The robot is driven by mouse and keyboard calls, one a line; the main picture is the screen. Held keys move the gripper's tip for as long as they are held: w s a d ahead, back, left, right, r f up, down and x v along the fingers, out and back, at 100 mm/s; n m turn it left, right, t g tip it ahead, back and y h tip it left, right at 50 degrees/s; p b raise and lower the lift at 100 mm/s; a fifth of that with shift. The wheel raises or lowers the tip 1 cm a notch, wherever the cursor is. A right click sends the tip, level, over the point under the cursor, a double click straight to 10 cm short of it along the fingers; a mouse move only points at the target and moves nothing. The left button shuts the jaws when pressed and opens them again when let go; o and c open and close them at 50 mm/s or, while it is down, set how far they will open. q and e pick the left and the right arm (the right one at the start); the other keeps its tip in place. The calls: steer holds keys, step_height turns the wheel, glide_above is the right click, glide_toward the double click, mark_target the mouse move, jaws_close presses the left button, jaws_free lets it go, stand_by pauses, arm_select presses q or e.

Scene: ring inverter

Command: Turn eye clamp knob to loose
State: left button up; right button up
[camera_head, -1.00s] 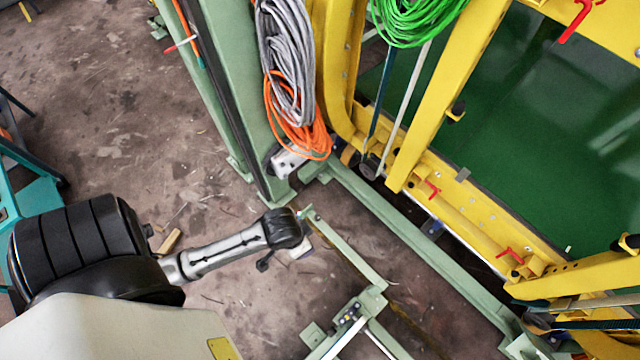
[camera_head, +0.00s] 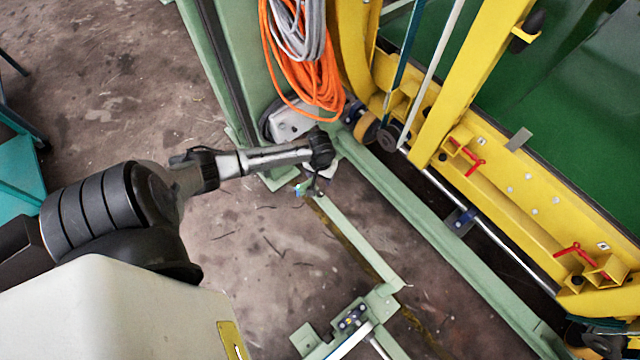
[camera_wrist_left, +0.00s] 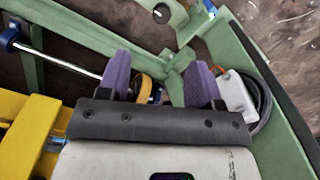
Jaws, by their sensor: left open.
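Two red clamp handles are on the yellow ring frame, an upper one (camera_head: 467,158) and a lower one (camera_head: 577,252). Either could be the eye clamp knob; I cannot tell which. My left gripper (camera_head: 308,188) is at the foot of the green post, left of both handles and well apart from them. In the left wrist view its two purple fingers (camera_wrist_left: 160,78) are spread with nothing held between them. A yellow-rimmed roller (camera_wrist_left: 145,88) shows behind the gap. No red handle shows in the wrist view. My right gripper is not in view.
The green post (camera_head: 235,85) carries orange cable (camera_head: 300,75) and grey cable (camera_head: 290,30). A white box (camera_head: 287,122) sits near its foot. Green floor rails (camera_head: 440,240) run along the yellow frame (camera_head: 520,205). The concrete floor at left is mostly open.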

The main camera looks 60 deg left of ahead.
mark_target(320, 192)
arm_select(q)
steer(key=f+b, duration=0.2)
steer(key=f, duration=0.3)
steer(key=f+b, duration=0.2)
steer(key=f, duration=0.2)
steer(key=a+f+b, duration=0.1)
steer(key=f+b, duration=0.2)
steer(key=f, duration=0.2)
steer(key=shift+w+f, duration=0.2)
steer(key=shift+f, duration=0.1)
steer(key=c, duration=0.9)
